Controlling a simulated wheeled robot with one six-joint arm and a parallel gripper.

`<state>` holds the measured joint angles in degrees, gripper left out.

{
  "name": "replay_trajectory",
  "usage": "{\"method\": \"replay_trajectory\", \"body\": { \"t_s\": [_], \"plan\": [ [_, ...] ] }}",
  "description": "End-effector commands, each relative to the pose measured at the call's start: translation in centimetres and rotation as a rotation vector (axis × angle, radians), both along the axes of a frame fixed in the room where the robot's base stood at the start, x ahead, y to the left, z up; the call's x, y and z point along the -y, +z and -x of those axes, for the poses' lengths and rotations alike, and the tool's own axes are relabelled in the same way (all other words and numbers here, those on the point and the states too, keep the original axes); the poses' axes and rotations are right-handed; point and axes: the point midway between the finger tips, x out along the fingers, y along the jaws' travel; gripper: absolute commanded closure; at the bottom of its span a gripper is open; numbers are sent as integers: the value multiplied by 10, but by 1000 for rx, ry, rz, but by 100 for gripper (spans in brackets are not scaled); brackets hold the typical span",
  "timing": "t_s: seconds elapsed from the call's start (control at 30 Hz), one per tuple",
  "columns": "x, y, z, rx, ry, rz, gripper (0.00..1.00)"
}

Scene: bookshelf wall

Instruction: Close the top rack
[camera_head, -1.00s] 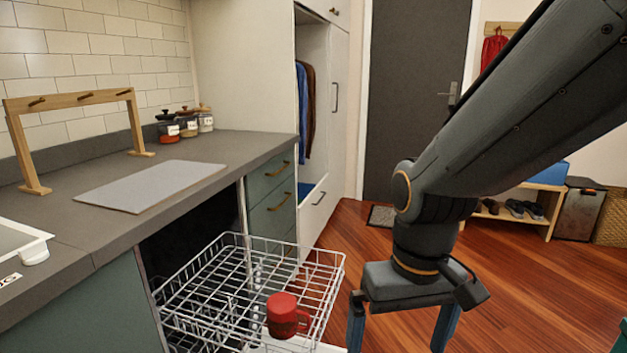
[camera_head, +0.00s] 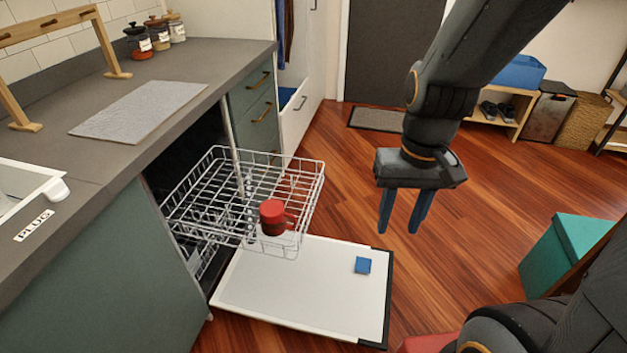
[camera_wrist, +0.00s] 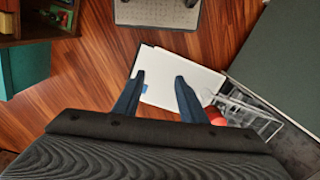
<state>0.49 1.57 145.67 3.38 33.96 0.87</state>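The top rack (camera_head: 190,188) is a white wire basket pulled out of the dishwasher under the counter. A red mug (camera_head: 271,216) sits in its front part. The rack also shows at the right of the wrist view (camera_wrist: 250,112). The dishwasher door (camera_head: 300,285) lies folded down below the rack, with a blue block (camera_head: 363,265) on it. My gripper (camera_head: 400,222) hangs pointing down to the right of the rack, apart from it. Its two blue fingers are spread with nothing between them. They also show in the wrist view (camera_wrist: 159,88).
A lower rack (camera_head: 200,258) is partly visible inside the dishwasher. The counter (camera_head: 185,65) runs along the left. A teal box (camera_head: 565,250) stands on the floor at the right. Wooden floor is clear between the door and that box.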

Motion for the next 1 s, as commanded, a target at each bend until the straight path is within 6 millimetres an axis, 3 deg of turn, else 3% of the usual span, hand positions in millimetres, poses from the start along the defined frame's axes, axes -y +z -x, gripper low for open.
{"method": "replay_trajectory", "body": {
  "t_s": [0.03, 0.2, 0.5, 0.7, 0.83, 1.0],
  "plan": [
    [-4, -6, -3, -24, -55, -23, 71],
    [-21, -34, -25, -140, -374, -155, 100],
    [-45, -90, -96, -354, -1014, -426, 100],
    [-41, -132, -154, -469, -1408, -602, 100],
    [-32, -151, -180, -514, -1583, -686, 100],
    [-26, -164, -196, -538, -1684, -736, 100]
  ]
}}
